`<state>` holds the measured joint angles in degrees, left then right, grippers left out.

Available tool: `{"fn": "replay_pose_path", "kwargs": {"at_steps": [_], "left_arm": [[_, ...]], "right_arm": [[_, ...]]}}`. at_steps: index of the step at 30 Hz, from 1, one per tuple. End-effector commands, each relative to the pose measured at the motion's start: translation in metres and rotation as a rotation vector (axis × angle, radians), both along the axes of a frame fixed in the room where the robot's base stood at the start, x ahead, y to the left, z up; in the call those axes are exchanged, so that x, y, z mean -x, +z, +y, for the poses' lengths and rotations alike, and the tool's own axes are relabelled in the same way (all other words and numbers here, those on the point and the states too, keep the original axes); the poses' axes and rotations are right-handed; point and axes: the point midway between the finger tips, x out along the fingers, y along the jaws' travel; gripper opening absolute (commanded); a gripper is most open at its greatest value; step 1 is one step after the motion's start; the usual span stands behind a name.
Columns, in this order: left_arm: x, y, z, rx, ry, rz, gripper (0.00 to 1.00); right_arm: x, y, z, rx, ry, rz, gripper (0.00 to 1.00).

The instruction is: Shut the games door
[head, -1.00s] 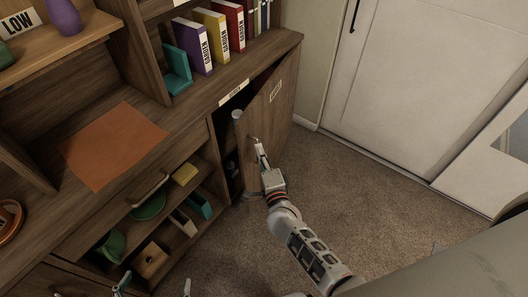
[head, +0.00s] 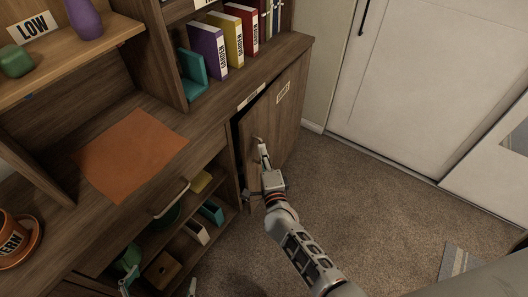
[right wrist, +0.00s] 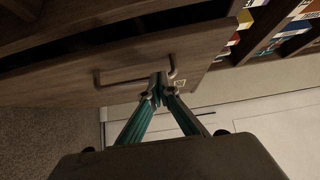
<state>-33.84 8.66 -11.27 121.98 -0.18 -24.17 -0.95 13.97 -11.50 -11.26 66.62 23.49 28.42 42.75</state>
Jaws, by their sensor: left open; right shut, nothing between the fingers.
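The games door (head: 284,121) is a brown wooden cabinet door with a small white label (head: 283,92). It stands slightly ajar, with a narrow dark gap along its top and left edge. My right gripper (head: 261,147) is shut and empty, up against the door's front by its handle. In the right wrist view the door (right wrist: 195,42) fills the upper part, and the shut fingertips (right wrist: 160,86) are at one end of the bar handle (right wrist: 125,84); contact is hard to tell. My left gripper (head: 160,287) is open at the bottom edge, mostly cut off.
Above the door is a desk top with binders (head: 240,35), a teal bookend (head: 192,75) and an orange blotter (head: 130,152). Open shelves with small items (head: 197,232) are left of the door.

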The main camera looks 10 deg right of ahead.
Motion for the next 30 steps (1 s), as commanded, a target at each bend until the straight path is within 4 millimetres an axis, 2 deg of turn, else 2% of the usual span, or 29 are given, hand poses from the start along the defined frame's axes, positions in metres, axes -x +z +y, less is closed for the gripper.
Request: {"fn": "replay_pose_path", "kwargs": {"at_steps": [15, 19, 23, 30], "left_arm": [[0.006, -0.007, -0.001, 0.001, 0.002, 0.017, 1.0], [0.004, -0.005, 0.0, 0.0, 0.001, 0.013, 1.0], [0.004, -0.005, 0.0, -0.001, 0.001, 0.011, 1.0], [0.003, -0.004, 0.0, -0.001, 0.001, 0.01, 1.0]], "right_arm": [[0.0, 0.0, 0.0, 0.0, 0.0, -0.001, 0.0], [0.006, -0.001, 0.0, 0.0, 0.0, 0.0, 0.0], [0.024, -0.001, 0.001, -0.001, 0.0, 0.001, 0.0], [0.073, -0.002, 0.001, 0.001, 0.0, 0.002, 0.0]]}}
